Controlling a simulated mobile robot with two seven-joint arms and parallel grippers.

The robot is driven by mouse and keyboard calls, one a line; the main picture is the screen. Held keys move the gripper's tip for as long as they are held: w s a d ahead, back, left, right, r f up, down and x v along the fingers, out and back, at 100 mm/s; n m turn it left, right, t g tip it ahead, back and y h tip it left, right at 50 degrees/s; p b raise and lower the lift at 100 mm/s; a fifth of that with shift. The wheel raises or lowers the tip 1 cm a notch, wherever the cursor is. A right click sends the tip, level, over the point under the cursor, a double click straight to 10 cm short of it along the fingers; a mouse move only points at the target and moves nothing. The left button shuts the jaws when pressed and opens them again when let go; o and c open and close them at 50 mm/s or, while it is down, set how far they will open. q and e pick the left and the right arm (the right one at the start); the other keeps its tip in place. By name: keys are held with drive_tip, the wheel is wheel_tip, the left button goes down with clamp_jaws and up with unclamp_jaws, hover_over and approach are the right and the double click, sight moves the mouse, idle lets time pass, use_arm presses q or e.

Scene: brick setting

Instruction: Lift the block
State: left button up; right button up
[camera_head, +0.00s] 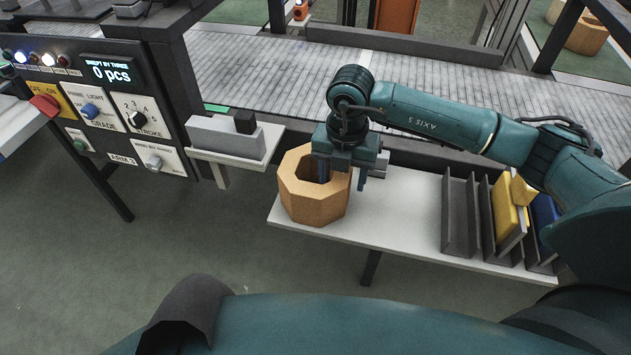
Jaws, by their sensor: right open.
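The block (314,205) is a tan, eight-sided piece with a wide hole through its top. It stands on the left end of a white table (400,220). My right gripper (344,174) points down over the block's right side and is open. One blue finger reaches into the hole and the other is outside, beyond the right wall. I cannot tell whether either finger touches the wall. The finger inside is partly hidden by the block. My left gripper is not in view.
Dark upright dividers (459,215) with yellow and blue pieces stand on the table's right. A small shelf with a grey box (222,137) is left of the block. A control panel (100,105) is further left. A conveyor (280,75) runs behind. The table's middle is clear.

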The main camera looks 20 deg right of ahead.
wheel_tip(320, 180, down, 4)
drive_tip(key=shift+w+f, duration=0.1)
drive_tip(key=shift+w, duration=0.05)
drive_tip(key=shift+c, duration=0.4)
clamp_jaws()
idle(0.5)
drive_tip(key=shift+w+r, duration=0.15)
drive_tip(key=shift+r, duration=0.1)
